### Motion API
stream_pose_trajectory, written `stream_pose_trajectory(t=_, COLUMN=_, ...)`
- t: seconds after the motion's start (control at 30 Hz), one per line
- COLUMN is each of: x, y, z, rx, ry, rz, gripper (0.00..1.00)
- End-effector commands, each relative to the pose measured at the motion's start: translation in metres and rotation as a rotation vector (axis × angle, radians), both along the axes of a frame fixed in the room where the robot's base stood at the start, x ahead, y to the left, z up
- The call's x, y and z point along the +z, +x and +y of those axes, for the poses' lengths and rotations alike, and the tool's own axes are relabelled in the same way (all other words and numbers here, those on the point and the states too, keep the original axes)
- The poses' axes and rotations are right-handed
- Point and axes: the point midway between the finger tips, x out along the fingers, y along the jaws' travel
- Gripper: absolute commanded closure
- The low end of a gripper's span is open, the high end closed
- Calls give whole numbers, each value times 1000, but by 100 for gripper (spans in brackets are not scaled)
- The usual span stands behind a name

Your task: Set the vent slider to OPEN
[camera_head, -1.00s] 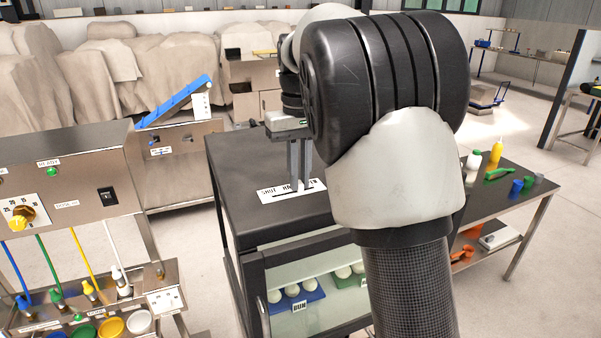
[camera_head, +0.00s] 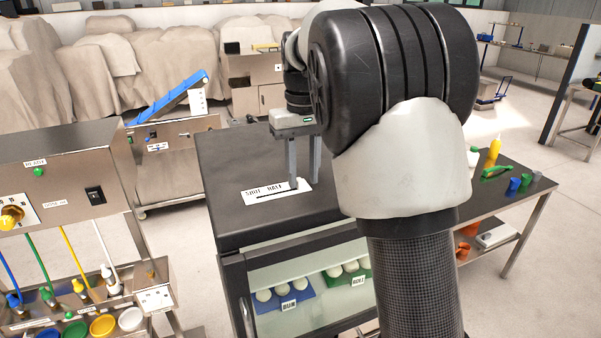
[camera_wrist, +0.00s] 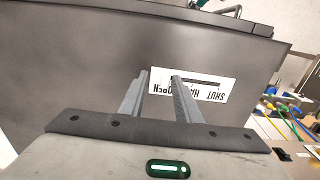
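The vent slider's white label (camera_head: 268,193) lies on the dark top of the cabinet, with a dark slot along it. SHUT and HALF are readable in the head view; the OPEN end is behind my gripper. A small grey piece (camera_head: 300,184), apparently the slider knob, is at the OPEN end beside a fingertip. My gripper (camera_head: 305,184) points down there, its two fingers apart with nothing seen between them. In the wrist view the label (camera_wrist: 215,92) is upside down and my gripper (camera_wrist: 160,75) has one fingertip overlapping its OPEN end. Whether a finger touches the knob is unclear.
The dark cabinet (camera_head: 232,218) has a glass front with dough balls on trays inside. A side table (camera_head: 530,195) with bottles and cups stands at right. The cabinet top around the label is clear.

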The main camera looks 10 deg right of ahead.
Motion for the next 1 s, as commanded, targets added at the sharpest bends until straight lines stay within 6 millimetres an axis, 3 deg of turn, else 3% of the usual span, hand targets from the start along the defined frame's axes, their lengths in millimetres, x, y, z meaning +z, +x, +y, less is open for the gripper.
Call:
stream_pose_trajectory(t=0.37, x=9, y=0, z=3, rx=3, ry=4, rz=0, gripper=70)
stream_pose_trajectory(t=0.47, x=24, y=0, z=3, rx=3, ry=4, rz=-2, gripper=70)
stream_pose_trajectory(t=1.0, x=149, y=1, z=2, rx=0, ry=2, rz=-4, gripper=70)
